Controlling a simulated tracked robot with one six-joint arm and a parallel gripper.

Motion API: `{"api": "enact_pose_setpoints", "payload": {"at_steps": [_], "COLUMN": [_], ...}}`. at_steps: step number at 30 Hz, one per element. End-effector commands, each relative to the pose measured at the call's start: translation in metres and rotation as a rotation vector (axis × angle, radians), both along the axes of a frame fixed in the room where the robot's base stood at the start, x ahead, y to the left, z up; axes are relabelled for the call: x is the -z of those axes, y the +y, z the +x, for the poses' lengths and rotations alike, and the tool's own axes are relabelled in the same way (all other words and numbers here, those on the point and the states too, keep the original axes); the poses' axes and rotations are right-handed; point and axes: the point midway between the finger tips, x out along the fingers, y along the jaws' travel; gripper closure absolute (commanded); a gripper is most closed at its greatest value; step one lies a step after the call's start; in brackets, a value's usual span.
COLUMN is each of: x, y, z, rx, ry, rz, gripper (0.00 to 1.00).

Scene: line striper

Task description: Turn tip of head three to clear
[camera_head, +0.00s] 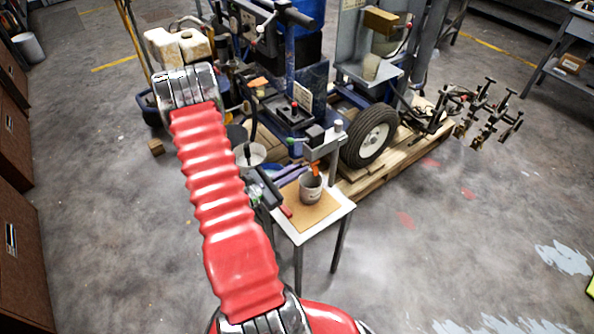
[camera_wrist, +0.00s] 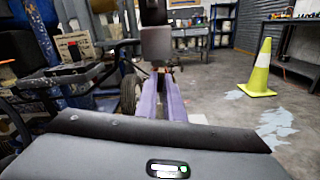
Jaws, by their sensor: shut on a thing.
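A grey spray head (camera_head: 322,147) on an upright post stands over a small table, with an orange tip (camera_head: 316,171) below it. In the wrist view the head is a grey block (camera_wrist: 156,45) straight ahead. My gripper (camera_head: 306,170) has purple fingers reaching in from the left to the orange tip; they also show in the wrist view (camera_wrist: 161,76), close together at their far ends, under the block. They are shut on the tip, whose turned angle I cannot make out. A grey cup (camera_head: 311,189) stands just below. No head number is legible.
The small table (camera_head: 342,213) has a brown top. The striper's wheel (camera_head: 370,137) and wooden pallet (camera_head: 402,152) are close behind. Several black spray heads (camera_head: 489,113) stick out at the right. A yellow-green cone (camera_wrist: 260,72) stands on open floor.

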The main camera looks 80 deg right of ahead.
Motion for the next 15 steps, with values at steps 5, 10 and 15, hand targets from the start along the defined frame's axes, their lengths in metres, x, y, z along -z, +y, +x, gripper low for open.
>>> {"api": "enact_pose_setpoints", "payload": {"at_steps": [5,10,15], "x": [-0.0002,-0.0001,-0.0001], "y": [-0.0004,-0.0006,-0.0007], "z": [-0.0006,-0.0008,-0.0010], "rx": [0.001,0.001,0.002], "ry": [0.104,0.176,0.182], "rz": [0.092,0.154,0.160], "gripper": [1.00,1.00,1.00]}}
